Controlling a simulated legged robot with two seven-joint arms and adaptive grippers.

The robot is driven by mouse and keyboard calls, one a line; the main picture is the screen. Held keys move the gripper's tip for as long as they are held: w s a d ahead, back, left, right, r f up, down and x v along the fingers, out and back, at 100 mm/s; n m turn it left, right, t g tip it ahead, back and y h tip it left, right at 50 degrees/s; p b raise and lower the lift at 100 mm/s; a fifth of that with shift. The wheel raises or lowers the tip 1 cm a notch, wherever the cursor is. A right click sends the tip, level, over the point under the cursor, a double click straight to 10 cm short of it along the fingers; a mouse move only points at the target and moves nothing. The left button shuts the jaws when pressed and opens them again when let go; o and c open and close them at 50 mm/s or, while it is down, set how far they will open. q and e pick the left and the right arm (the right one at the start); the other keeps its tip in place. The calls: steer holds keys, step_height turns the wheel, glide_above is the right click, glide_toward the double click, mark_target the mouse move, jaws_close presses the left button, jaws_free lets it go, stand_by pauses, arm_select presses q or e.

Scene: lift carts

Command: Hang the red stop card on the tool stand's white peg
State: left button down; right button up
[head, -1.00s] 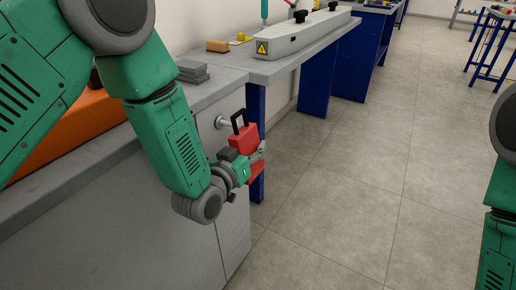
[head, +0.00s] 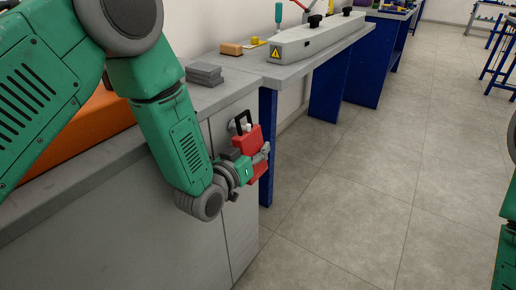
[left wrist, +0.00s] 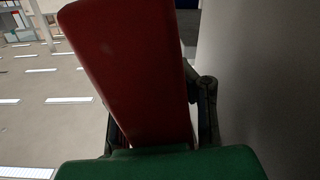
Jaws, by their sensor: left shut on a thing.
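The red stop card (head: 247,140) has a black loop handle on top and hangs upright in my left gripper (head: 262,157). The gripper is shut on it, with red showing above and below the fingers. In the left wrist view the card (left wrist: 130,70) fills the middle, tilted, between the fingers. The white peg (head: 233,126) sticks out from the grey front of the stand, right by the black loop. The loop and the card hide part of it. I cannot tell whether the peg passes through the loop. My right gripper is not in view; only part of that arm shows.
A grey worktop (head: 228,90) carries stacked grey plates (head: 204,74). Beyond stands a bench with a long grey machine (head: 310,38) and an orange-brown block (head: 231,49). A blue bench leg (head: 267,150) is close behind the card. Floor on the right is clear.

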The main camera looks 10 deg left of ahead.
arm_select(q)
steer(key=shift+f, duration=0.15)
steer(key=shift+a+f+b, duration=0.15)
steer(key=shift+f+b, duration=0.35)
steer(key=shift+f, duration=0.1)
steer(key=shift+f, duration=0.2)
steer(key=c, duration=1.2)
jaws_free()
steer(key=shift+s+a, duration=0.1)
steer(key=v, duration=1.1)
steer(key=shift+s+a, duration=0.1)
steer(key=shift+s, duration=0.3)
